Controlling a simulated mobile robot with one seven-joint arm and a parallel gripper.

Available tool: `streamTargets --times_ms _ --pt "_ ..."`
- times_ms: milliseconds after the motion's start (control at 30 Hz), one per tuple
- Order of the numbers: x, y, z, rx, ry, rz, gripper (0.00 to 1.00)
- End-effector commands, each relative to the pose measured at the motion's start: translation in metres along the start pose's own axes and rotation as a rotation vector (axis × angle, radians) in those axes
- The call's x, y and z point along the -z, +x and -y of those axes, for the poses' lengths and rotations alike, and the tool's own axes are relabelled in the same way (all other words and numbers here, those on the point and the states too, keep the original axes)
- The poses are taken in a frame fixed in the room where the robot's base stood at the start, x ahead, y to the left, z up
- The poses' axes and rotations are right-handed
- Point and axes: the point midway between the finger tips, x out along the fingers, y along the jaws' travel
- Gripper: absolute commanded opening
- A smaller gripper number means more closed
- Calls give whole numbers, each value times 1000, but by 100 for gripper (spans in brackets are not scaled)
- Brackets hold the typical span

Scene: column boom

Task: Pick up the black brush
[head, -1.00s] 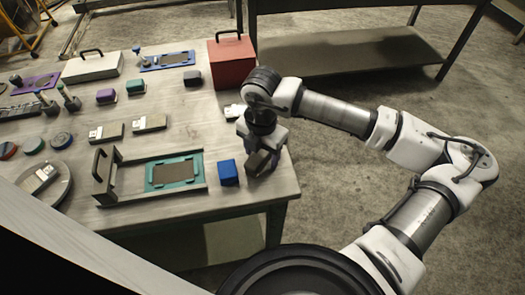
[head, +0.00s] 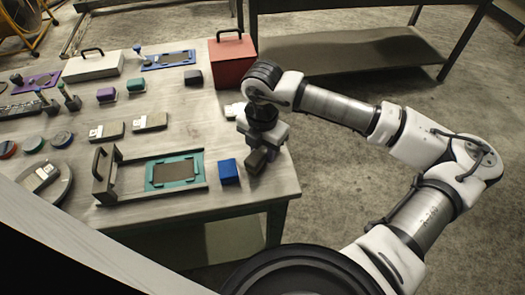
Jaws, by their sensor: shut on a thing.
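My gripper (head: 262,146) is at the right end of the workbench, pointing down. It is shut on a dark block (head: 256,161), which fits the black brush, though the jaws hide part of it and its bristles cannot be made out. The block is just right of a blue block (head: 228,171) and apart from it. It appears at or slightly above the bench top; the exact gap cannot be told. Another dark block (head: 193,77) lies farther back, left of the red box.
The red box (head: 232,61) with a handle stands behind my gripper. A teal-framed tray with a handle (head: 104,174) lies left of the blue block. Purple (head: 106,95) and green (head: 135,86) blocks sit farther left. The bench's right edge is close by.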

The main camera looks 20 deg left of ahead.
Motion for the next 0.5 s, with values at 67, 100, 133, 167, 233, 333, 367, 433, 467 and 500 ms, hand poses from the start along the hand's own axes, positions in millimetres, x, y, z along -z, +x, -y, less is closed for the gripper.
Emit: streamTargets --times_ms 67,100,133,167,233,333,367,433,467,500 --pt "-1 -10 0 -1 0 5 6" --pt "0 -17 0 -1 -1 6 6" --pt "-1 -24 0 -2 0 7 6" --pt "-1 -31 0 -1 0 7 6" --pt "-1 -52 0 -2 0 9 6" --pt "-1 -83 0 0 1 9 6" --pt "-1 -92 0 -1 2 9 6" --pt "-1 -112 0 0 1 8 6" --pt "-1 -121 0 0 1 8 6" --pt "0 -131 0 -1 0 6 6"
